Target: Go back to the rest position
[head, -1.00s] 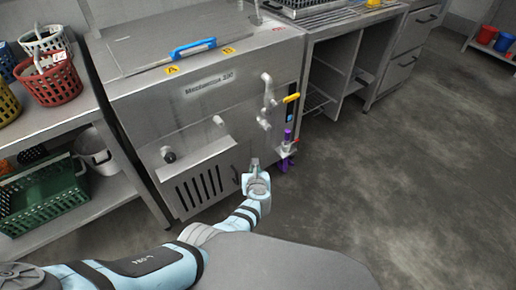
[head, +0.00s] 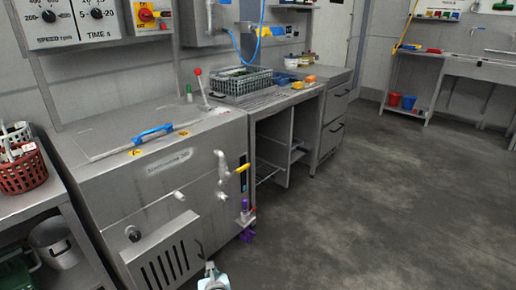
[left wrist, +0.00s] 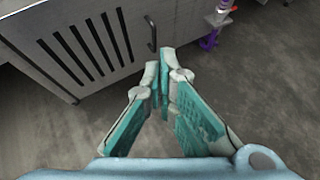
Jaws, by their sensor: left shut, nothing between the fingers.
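My left gripper (left wrist: 162,85) is shut and empty in the left wrist view, its teal-padded fingers meeting at the tips over the grey floor. In the head view only the end of my left gripper (head: 211,268) shows at the bottom edge, in front of the machine. It is apart from the steel washing machine (head: 150,165), whose vented front panel also shows in the left wrist view (left wrist: 100,15). My right gripper is not in view.
A purple-handled valve (head: 246,232) sticks out low on the machine's right side. A red basket (head: 24,172) stands on the left bench. A grey crate (head: 240,86) sits on the rear counter. The floor (head: 370,200) to the right is clear.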

